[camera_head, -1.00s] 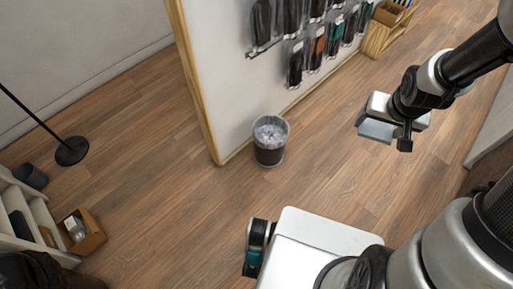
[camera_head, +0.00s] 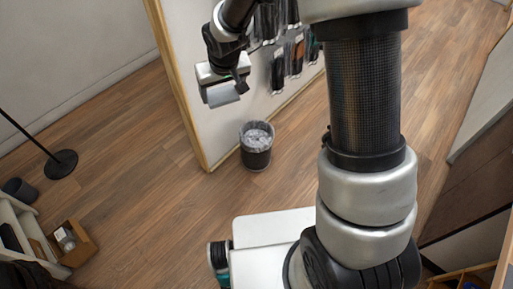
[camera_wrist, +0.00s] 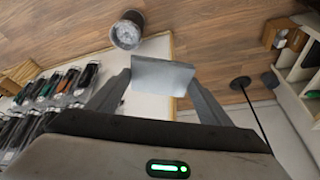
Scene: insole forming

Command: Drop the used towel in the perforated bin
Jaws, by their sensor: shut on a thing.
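The used towel (camera_head: 223,95) is a folded grey-blue piece held high above the floor in the head view. My gripper (camera_head: 222,84) is shut on it; the wrist view shows the towel (camera_wrist: 162,76) between the two fingers. In the head view, my gripper is above and left of the bin. In the wrist view, the bin (camera_wrist: 127,34) is beyond the towel, to its upper left. The bin's perforations are too small to make out.
The partition wall (camera_head: 190,105) with hanging packaged goods (camera_head: 290,60) stands close behind the bin. A black stand base (camera_head: 61,163) and a shelf with a cardboard box (camera_head: 72,243) are at left. The floor in front of the bin is clear.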

